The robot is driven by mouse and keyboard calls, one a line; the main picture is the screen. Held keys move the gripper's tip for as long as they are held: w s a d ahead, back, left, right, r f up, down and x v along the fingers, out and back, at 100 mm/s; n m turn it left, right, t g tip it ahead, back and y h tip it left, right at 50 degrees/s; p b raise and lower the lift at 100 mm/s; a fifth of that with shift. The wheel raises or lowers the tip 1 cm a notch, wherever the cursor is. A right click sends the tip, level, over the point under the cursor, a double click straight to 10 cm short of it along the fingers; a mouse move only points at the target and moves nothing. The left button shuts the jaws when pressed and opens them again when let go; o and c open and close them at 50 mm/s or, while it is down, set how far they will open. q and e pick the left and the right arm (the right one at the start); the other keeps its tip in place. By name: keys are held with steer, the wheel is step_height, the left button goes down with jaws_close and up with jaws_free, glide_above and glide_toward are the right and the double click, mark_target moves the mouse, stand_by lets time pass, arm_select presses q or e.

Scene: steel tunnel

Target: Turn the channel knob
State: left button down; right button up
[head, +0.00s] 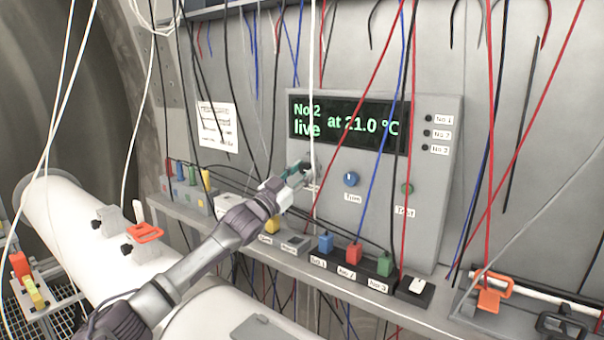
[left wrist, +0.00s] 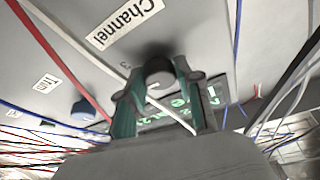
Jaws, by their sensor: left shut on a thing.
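The dark channel knob (left wrist: 158,72) sits under the "Channel" label (left wrist: 125,22) in the left wrist view. My left gripper (left wrist: 155,85) has its two greenish fingers on either side of the knob and is shut on it. In the head view my left gripper (head: 296,177) reaches the left part of the grey panel (head: 440,190) and mostly hides the knob. The panel's display (head: 345,124) reads "No.2 live at 21.0 °C". My right gripper is not in view.
Several coloured cables hang in front of the panel. Blue, red (head: 354,253) and green plugs stand on the ledge below. A white pipe (head: 75,215) lies at the left.

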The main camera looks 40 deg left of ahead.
arm_select(q)
steer(key=m, duration=0.1)
steer(key=m+h+p, duration=0.1)
steer(key=m, duration=0.1)
steer(key=shift+a+r+h, duration=0.1)
steer(key=shift+r+h, duration=0.1)
steer(key=shift+h, duration=0.1)
steer(key=shift+f+m+g+h+p, duration=0.1)
steer(key=shift+m+g+h+p, duration=0.25)
steer(key=shift+m, duration=0.6)
steer(key=shift+m+g+h+p, duration=0.25)
steer(key=shift+m+h+p, duration=0.15)
steer(key=shift+m, duration=0.85)
steer(key=c, duration=0.8)
jaws_free()
steer(key=shift+o, duration=0.2)
steer(key=shift+f, duration=0.1)
